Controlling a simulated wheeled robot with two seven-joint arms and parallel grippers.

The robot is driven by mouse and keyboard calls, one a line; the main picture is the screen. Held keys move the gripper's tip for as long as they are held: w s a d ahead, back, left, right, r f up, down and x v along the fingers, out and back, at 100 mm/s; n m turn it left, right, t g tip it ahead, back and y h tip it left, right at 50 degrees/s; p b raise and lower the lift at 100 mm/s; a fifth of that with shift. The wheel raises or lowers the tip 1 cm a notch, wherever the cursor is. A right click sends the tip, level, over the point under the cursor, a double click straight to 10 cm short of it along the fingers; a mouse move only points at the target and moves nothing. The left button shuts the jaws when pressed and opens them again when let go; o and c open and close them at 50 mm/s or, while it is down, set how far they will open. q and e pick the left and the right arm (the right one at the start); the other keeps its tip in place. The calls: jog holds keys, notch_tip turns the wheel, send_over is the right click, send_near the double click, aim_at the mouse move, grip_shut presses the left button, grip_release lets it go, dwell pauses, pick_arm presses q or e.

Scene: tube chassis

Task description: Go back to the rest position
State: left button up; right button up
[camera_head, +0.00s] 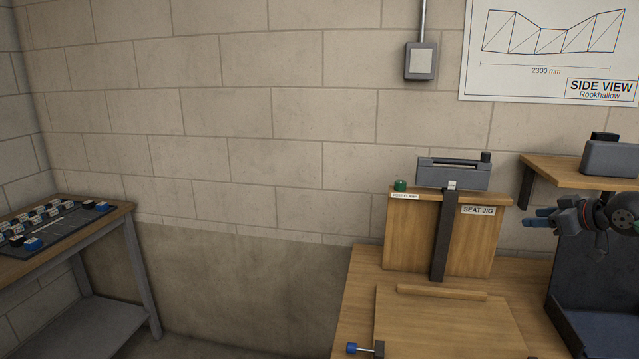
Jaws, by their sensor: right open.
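My right gripper (540,217) shows at the right edge of the head view, with its arm coming in from the right. Its two blue-tipped fingers point left. They are apart and nothing shows between them. It is in the air above the wooden workbench, to the right of the seat jig (462,240) and below the wooden shelf. My left gripper is not in view.
The workbench (365,290) carries a wooden board (440,325) and a blue-knobbed clamp (352,348). A grey device (453,176) tops the jig. A shelf (560,172) holds a grey box (610,157). A side table (110,216) with several small parts stands left. Floor between is clear.

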jog(key=s+a+f+g+h, duration=0.1)
jog(key=s+a+f, duration=0.3)
jog(key=f, duration=0.4)
jog(key=s+a+f+g+h, duration=0.2)
jog(key=s+a+f+h, duration=0.2)
jog(key=f, duration=0.4)
jog(key=s+a+f+g+h, duration=0.1)
jog(key=s+a+f+h, duration=0.2)
jog(key=s+a+f, duration=0.2)
jog(key=shift+s+a+f, duration=0.15)
jog(key=shift+a+f, duration=0.6)
jog(key=shift+f, duration=0.25)
jog(key=shift+s+a+f, duration=0.1)
jog(key=shift+a+f, duration=0.65)
jog(key=shift+f, duration=0.25)
jog(key=s+a+f+m+g+y, duration=0.1)
jog(key=s+a+f+g, duration=0.1)
jog(key=s+a+f, duration=0.5)
jog(key=s+a+f+m+g+y, duration=0.2)
jog(key=s+a+f, duration=0.5)
jog(key=s, duration=0.7)
jog(key=s+a+f+m+g+y, duration=0.1)
jog(key=s+a+f+g, duration=0.1)
jog(key=s+a+f, duration=0.6)
jog(key=shift+s+a+y, duration=0.3)
jog(key=shift+s+a, duration=0.6)
jog(key=shift+s, duration=0.9)
